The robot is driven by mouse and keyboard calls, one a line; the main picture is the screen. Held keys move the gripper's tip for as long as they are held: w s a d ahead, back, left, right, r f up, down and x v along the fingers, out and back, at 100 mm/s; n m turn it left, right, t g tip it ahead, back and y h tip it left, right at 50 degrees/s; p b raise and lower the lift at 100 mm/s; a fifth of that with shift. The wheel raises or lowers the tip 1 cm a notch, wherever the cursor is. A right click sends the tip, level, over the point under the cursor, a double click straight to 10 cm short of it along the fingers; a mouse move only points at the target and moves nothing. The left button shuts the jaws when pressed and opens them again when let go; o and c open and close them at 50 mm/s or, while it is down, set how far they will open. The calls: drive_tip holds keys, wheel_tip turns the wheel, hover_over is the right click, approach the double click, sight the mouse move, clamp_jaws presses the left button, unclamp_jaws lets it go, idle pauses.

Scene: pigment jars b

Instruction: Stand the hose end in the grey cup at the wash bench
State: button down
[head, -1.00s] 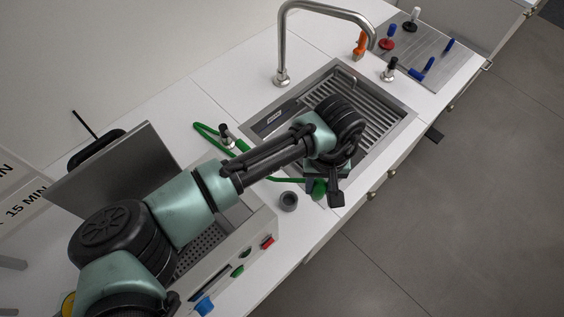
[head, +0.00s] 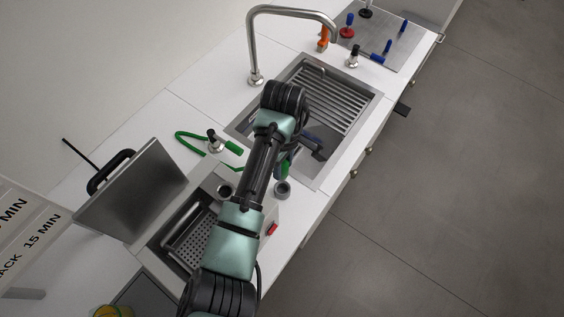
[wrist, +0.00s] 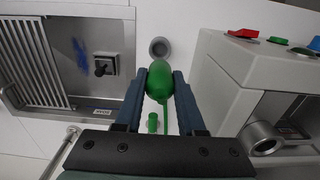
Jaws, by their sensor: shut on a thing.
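My gripper (wrist: 160,78) is shut on the green hose end (wrist: 159,80), a rounded bulb held between the two dark fingers. In the head view, the arm partly hides the gripper and the hose end (head: 283,168). The small grey cup (head: 282,189) stands on the white bench between the sink and the grey machine. In the wrist view the cup (wrist: 160,47) is open and looks empty, just beyond the fingertips and apart from the hose end. The green hose (head: 190,136) loops across the bench behind my arm.
The sink (head: 355,115) with a ribbed rack lies beyond the gripper. The grey machine (wrist: 236,75) with coloured buttons stands close beside the cup, its lid (head: 130,190) raised. A tall tap (head: 253,50) rises behind the sink. Bench is clear in front of the cup.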

sight(283, 176)
drive_tip(key=shift+r+p, duration=0.25)
drive_tip(key=shift+p, duration=0.25)
drive_tip(key=shift+f+b, duration=1.8)
drive_tip(key=shift+f, duration=1.2)
drive_tip(key=shift+p, duration=0.8)
drive_tip(key=shift+f+b, duration=1.25)
drive_tip(key=shift+f, duration=0.6)
drive_tip(key=shift+c, duration=2.2)
unclamp_jaws()
wheel_tip(283, 176, up, 13)
